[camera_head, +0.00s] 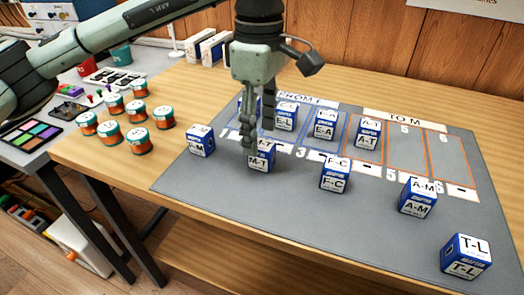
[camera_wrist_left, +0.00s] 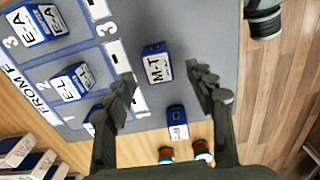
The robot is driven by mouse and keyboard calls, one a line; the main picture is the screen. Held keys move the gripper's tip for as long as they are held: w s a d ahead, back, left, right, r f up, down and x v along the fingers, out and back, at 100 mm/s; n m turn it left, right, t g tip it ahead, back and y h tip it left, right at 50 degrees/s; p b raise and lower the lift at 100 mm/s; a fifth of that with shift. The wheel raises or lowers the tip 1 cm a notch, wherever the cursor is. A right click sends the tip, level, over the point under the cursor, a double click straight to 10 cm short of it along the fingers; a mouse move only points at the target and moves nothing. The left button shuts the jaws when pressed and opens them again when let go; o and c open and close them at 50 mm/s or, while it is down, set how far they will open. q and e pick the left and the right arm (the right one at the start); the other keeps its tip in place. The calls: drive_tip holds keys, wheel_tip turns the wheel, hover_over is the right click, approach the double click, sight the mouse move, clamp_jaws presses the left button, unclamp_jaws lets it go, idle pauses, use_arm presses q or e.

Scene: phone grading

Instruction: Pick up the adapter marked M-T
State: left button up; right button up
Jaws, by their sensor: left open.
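The adapter box marked M-T (camera_head: 262,159) is a blue and white cube on the grey mat (camera_head: 240,183), in front of the slot rows. My left gripper (camera_head: 257,136) points down over it, and its fingers hide part of the box's back. In the left wrist view the M-T box (camera_wrist_left: 157,65) appears between the two spread fingers of the open left gripper (camera_wrist_left: 160,84), with gaps on both sides. The fingers do not visibly grip it. My right gripper is not in view.
Near the M-T box are the F-C box (camera_head: 335,175) to the right and another box (camera_head: 201,140) to the left. A-M (camera_head: 417,198) and T-L (camera_head: 466,257) stand further right. E-L (camera_head: 285,117), E-A (camera_head: 325,129) and A-T (camera_head: 367,134) stand behind.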

sight(260, 143)
use_arm(q)
wheel_tip(260, 143, down, 4)
drive_tip(key=shift+w+r, duration=0.1)
drive_tip(key=shift+c, duration=0.6)
drive_tip(key=c, duration=1)
drive_tip(key=shift+r, duration=0.1)
